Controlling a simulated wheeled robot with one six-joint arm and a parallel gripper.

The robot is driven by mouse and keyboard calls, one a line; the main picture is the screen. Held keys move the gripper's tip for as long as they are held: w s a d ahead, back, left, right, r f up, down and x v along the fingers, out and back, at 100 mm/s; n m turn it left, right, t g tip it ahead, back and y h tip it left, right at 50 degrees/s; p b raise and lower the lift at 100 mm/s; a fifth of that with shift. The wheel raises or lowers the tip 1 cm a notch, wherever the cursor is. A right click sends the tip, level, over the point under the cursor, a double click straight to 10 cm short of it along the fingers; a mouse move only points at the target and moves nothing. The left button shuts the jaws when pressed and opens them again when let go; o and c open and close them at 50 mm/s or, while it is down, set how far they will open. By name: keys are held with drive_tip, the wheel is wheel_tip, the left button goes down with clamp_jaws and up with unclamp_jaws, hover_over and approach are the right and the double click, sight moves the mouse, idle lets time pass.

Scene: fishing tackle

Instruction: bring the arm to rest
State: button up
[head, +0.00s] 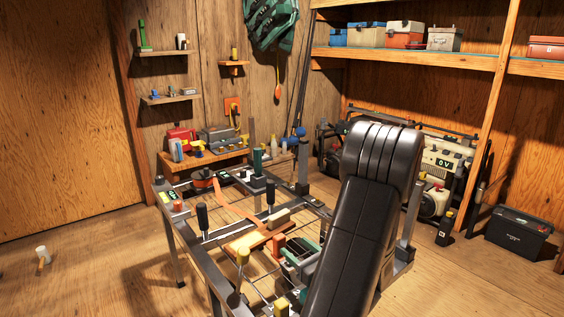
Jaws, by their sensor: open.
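My arm's dark, padded-looking links (352,240) rise from the bottom edge, right of centre, and bend over at a rounded top. My gripper does not show; I cannot see it past the arm. Left of the arm stands a grey metal-framed stand (187,240). It carries several dark upright handles, an orange strip and a light wooden block (245,240). The arm covers the right part of the stand, and I cannot tell whether it touches it.
A low wooden shelf (205,160) with a red box and a grey box stands behind the frame. A generator-like machine (440,165) and a black case (519,233) are at the right.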

sight(277, 235)
drive_tip(key=b+x, duration=0.1)
drive_tip(key=x, duration=0.9)
drive_tip(key=shift+b, duration=0.4)
drive_tip(key=shift+r, duration=0.2)
drive_tip(key=shift+s, duration=0.1)
